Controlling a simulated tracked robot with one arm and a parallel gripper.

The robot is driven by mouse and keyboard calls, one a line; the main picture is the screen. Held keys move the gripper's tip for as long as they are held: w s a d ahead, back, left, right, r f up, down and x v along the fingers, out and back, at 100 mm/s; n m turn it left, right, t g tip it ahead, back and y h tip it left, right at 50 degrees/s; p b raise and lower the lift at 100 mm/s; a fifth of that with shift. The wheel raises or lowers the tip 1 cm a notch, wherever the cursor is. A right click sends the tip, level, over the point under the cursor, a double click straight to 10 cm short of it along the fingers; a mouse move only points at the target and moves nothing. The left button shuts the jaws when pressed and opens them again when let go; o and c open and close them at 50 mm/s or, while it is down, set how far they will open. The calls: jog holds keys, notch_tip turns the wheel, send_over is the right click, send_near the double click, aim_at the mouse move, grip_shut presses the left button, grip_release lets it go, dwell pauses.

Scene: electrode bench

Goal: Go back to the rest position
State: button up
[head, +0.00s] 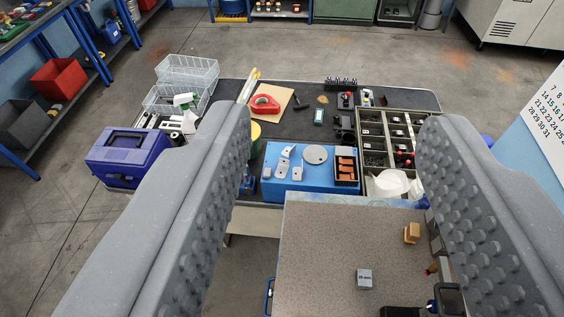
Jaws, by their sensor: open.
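My gripper (335,140) is open. Its two grey studded fingers stand wide apart at the left and right of the head view, and nothing is between them. Below and beyond them is a bench with a speckled grey-brown top (320,250). A small grey block with dark markings (364,279) sits on this top. A small orange-tan block (412,232) sits near its right edge, partly close to the right finger. The fingers hide parts of the scene on both sides.
A dark table (290,98) behind holds a blue box (300,185), a compartment tray (398,124), a red tape dispenser (265,103) and wire baskets (187,72). A purple toolbox (127,155) stands at its left. Open floor (80,220) lies at left. A calendar (545,105) hangs at right.

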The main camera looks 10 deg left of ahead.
notch_tip(320, 180, down, 9)
jog(key=b, duration=0.8)
jog(key=shift+r+b, duration=0.2)
jog(key=shift+b, duration=0.1)
